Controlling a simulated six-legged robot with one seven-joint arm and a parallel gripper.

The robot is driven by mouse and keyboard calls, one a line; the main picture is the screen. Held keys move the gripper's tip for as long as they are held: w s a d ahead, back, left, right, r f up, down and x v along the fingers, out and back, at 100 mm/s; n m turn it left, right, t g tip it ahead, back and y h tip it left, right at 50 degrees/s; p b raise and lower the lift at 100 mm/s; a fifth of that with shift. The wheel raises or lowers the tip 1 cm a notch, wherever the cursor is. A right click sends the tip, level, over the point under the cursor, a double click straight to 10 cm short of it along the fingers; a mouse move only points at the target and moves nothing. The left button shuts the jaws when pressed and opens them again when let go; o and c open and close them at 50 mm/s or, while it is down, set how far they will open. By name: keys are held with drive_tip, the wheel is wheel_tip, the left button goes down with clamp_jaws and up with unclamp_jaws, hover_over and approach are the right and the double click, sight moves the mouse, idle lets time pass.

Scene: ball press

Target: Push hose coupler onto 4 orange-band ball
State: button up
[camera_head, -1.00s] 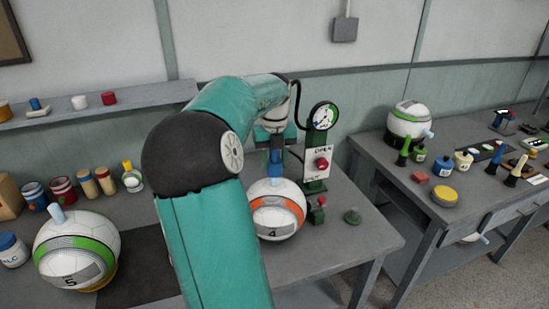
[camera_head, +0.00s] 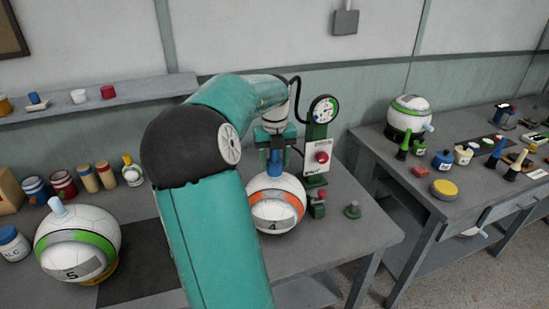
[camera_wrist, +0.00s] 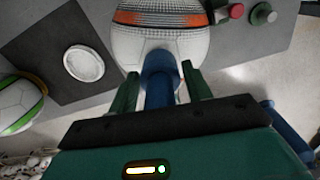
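The ball marked 4 (camera_head: 262,217), white with an orange band, sits on the bench in front of the gauge stand. In the wrist view the same ball (camera_wrist: 165,45) is at the top middle. The blue hose coupler (camera_head: 275,162) stands at the top of this ball; in the wrist view the coupler (camera_wrist: 159,88) meets the ball's surface. How far it is seated is hidden. My gripper (camera_wrist: 160,82) has one green finger on each side of the coupler, with narrow gaps visible.
A gauge stand (camera_head: 319,150) with a red knob is close at the right. Ball 5 (camera_head: 90,240), green-banded, stands at the left near jars. A white disc (camera_wrist: 84,64) lies on the dark mat. Another bench (camera_head: 440,200) at the right holds a ball and small tools.

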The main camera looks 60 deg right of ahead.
drive_tip(key=shift+o, duration=1.3)
wheel_tip(320, 180, up, 14)
drive_tip(key=shift+f, duration=0.1)
